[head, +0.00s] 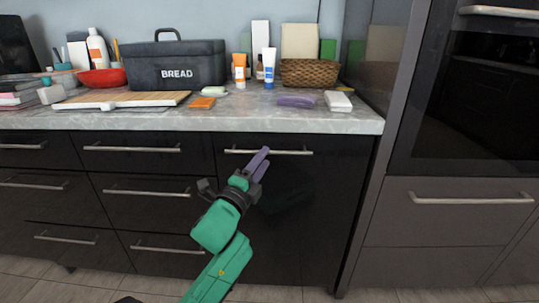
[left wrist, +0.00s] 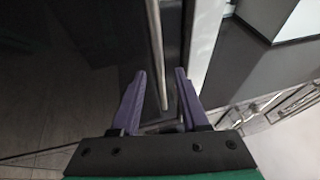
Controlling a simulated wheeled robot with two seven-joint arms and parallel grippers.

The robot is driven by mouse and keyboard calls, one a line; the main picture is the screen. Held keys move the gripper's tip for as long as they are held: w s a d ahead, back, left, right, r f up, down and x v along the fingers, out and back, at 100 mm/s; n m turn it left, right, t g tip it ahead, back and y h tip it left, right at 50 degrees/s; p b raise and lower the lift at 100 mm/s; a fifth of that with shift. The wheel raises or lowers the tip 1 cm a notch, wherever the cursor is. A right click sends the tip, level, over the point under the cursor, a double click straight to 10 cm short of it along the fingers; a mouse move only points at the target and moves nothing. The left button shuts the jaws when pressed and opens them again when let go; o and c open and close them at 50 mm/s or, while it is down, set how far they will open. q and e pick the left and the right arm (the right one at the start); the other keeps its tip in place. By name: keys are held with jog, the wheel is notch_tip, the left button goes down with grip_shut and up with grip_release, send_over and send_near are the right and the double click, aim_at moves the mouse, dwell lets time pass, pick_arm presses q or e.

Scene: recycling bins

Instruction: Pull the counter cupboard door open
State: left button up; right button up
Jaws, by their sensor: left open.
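The counter cupboard door (head: 310,210) is a dark, glossy panel under the right part of the counter, and it looks closed. Its long silver bar handle (head: 290,152) runs level near the top edge. My left gripper (head: 261,158), with purple fingers on a green arm, is at the handle's left part. In the left wrist view the fingers of the left gripper (left wrist: 160,78) are apart, and the handle (left wrist: 158,45) runs between them. I cannot tell whether either finger touches it. My right gripper is not in view.
Dark drawers with bar handles (head: 132,148) lie left of the door. An oven (head: 470,100) and a lower drawer (head: 470,215) stand to the right. The counter (head: 230,118) holds a bread box (head: 175,68), a basket (head: 310,72) and several small items. The floor in front looks clear.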

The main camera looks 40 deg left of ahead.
pick_arm(q)
jog(key=x, duration=0.4)
jog(key=shift+c, duration=0.3)
grip_shut()
dwell(1.1)
